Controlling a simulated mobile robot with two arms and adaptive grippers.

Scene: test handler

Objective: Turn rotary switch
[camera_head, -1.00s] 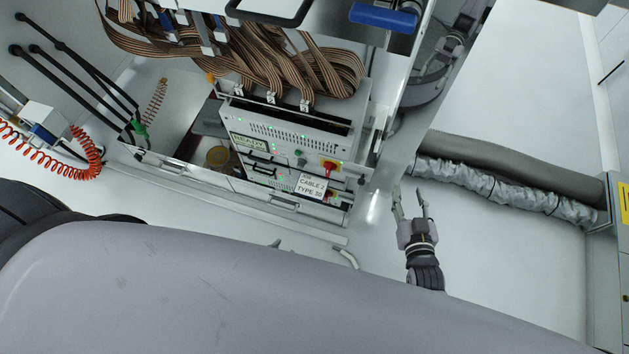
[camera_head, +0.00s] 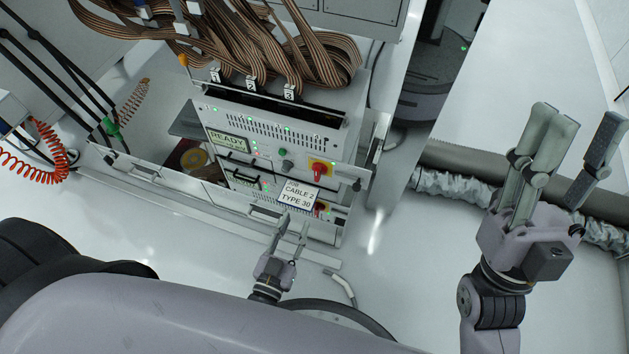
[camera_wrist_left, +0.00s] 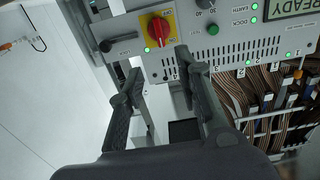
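The red rotary switch (camera_head: 319,168) sits on a yellow plate on the right part of the grey front panel (camera_head: 270,150). It also shows in the left wrist view (camera_wrist_left: 159,29), beyond the fingertips. My left gripper (camera_head: 296,220) is below the switch, near the white job card. Its fingers are apart and empty, and they also show spread in the left wrist view (camera_wrist_left: 158,70); no contact with the switch shows. My right gripper (camera_head: 584,128) is raised at the far right, open and empty, away from the panel.
A second red-and-yellow control (camera_head: 323,207) is partly hidden by the job card (camera_head: 297,194). Dark handles and a small display (camera_head: 228,141) are on the panel. Ribbon cables (camera_head: 260,45) hang above. A grey hose (camera_head: 455,186) lies at right.

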